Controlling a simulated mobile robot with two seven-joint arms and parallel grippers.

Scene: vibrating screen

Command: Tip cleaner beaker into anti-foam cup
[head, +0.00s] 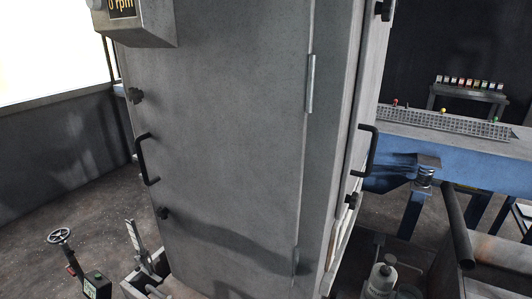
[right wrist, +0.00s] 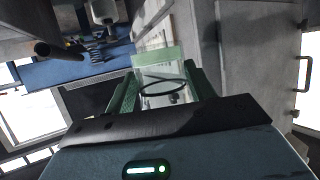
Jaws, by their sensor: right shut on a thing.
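My right gripper (right wrist: 162,84) shows in the right wrist view, with its green fingers on both sides of a clear vessel. It is shut on this vessel, which looks like the cleaner beaker (right wrist: 163,88); its dark round rim shows between the fingers. Its contents cannot be made out. A pale green see-through patch lies just beyond the rim. Neither gripper can be seen in the head view. I cannot pick out the anti-foam cup in either view.
A tall grey cabinet (head: 225,150) with black handles fills the middle of the head view. A blue machine (head: 460,155) and a shelf with small jars (head: 468,92) are behind.

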